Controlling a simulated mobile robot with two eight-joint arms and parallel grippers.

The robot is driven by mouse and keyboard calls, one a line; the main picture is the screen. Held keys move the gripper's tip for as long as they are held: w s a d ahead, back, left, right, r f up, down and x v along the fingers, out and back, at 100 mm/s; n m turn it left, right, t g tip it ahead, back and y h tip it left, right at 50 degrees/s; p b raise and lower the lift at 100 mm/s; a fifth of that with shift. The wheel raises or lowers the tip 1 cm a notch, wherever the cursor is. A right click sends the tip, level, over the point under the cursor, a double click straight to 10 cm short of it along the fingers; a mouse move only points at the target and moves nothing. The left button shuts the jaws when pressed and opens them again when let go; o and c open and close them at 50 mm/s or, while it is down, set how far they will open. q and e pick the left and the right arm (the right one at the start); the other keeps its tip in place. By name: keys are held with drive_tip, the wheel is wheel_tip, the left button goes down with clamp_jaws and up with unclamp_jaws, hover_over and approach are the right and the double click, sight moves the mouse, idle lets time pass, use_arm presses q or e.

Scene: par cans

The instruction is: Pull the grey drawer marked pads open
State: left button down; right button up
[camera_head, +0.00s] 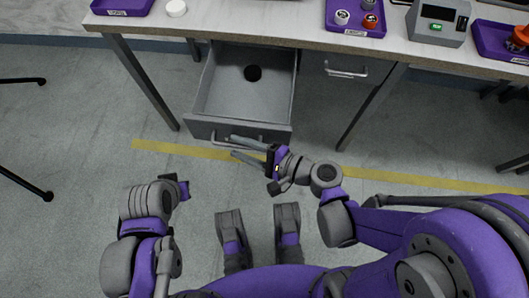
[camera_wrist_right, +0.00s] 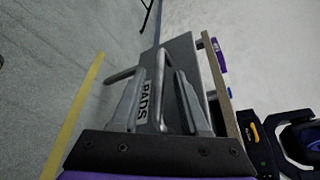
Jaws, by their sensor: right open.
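The grey drawer (camera_head: 230,100) stands pulled far out from under the left part of the table. A dark round thing (camera_head: 253,73) lies inside it. The drawer's label, PADS (camera_wrist_right: 145,102), shows in the right wrist view. My right gripper (camera_head: 232,146) is at the drawer front, with its jaws open. In the right wrist view its fingers (camera_wrist_right: 159,72) stand on either side of the bar handle (camera_wrist_right: 158,100); I cannot tell whether they touch it. My left gripper (camera_head: 178,188) is low at the left, away from the drawer; its jaws do not show clearly.
The table (camera_head: 250,30) carries purple trays (camera_head: 362,30), a white round thing (camera_head: 176,8) and a grey device (camera_head: 437,25). A second, shut drawer (camera_head: 345,68) is to the right. Table legs (camera_head: 145,80) flank the drawers. A yellow line (camera_head: 170,149) crosses the clear floor.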

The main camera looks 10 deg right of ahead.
use_arm(q)
drive_tip(key=shift+s+r+p, duration=0.1)
drive_tip(key=shift+r+p, duration=0.4)
drive_tip(key=shift+r, duration=0.2)
use_arm(e)
drive_tip(key=v, duration=0.8)
use_arm(q)
drive_tip(key=shift+d, duration=0.1)
